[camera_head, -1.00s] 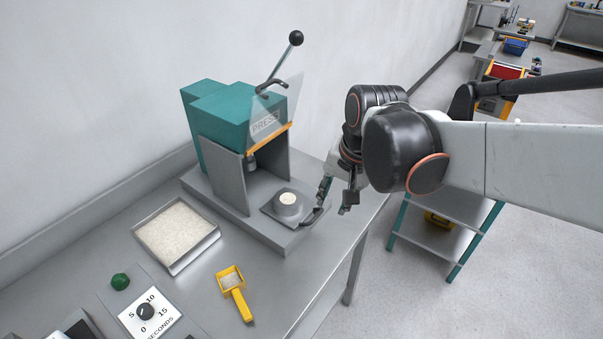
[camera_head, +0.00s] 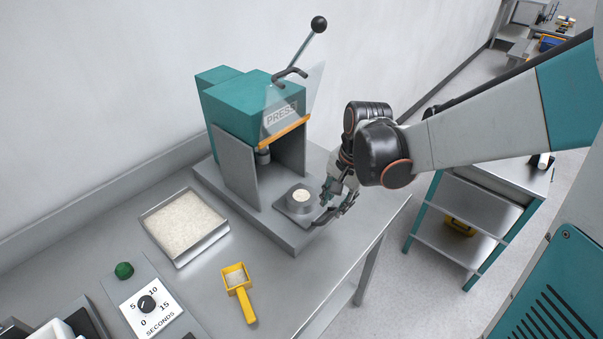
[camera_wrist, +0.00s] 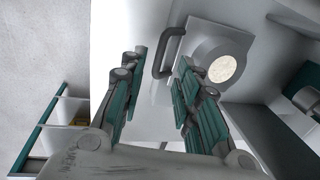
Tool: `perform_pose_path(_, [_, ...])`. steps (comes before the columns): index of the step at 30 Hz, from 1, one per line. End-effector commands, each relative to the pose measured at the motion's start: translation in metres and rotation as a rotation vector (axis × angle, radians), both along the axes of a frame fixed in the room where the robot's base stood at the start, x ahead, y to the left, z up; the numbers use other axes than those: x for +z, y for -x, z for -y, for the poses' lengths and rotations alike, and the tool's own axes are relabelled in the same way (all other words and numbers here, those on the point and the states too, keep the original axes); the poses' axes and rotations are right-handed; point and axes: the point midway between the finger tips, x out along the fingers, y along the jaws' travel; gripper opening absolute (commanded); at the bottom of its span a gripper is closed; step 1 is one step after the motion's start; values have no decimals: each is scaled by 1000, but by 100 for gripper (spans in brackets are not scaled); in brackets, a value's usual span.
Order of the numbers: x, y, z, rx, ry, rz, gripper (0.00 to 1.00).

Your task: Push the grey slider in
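The grey slider (camera_head: 284,209) is a flat plate at the front of the press, sticking out from under it. It carries a round grey die with a white filling (camera_head: 301,196). Its dark handle (camera_head: 322,219) points right. In the wrist view the slider (camera_wrist: 240,42) is at top right, with its curved handle (camera_wrist: 172,50) left of it. My gripper (camera_head: 341,202) is beside the handle. Its two teal-padded fingers are apart in the wrist view (camera_wrist: 160,70), with the handle showing in the gap beyond the tips. I cannot tell whether they touch it.
The teal press (camera_head: 243,98) has a raised lever (camera_head: 304,48) and a clear guard (camera_head: 308,92). A tray of white grains (camera_head: 185,225), a yellow scoop (camera_head: 240,293) and a timer panel (camera_head: 150,306) lie left and in front. A shelf cart (camera_head: 470,215) stands right.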

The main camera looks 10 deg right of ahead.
Motion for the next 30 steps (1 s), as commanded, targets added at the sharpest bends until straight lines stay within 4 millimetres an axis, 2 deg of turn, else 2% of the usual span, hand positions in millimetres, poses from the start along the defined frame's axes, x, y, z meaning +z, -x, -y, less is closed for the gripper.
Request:
perform_pose_path(1, [-13, -2, -1, 1, 0, 0, 30])
perform_pose_path(3, [-24, -3, -2, 1, 0, 0, 30])
perform_pose_path(9, [-44, -6, -5, 2, 0, 0, 30])
perform_pose_path(21, [-48, -7, -5, 1, 0, 0, 30])
perform_pose_path(25, [-48, -7, -5, 1, 0, 0, 0])
perform_pose_path(30, [-48, -7, -5, 1, 0, 0, 0])
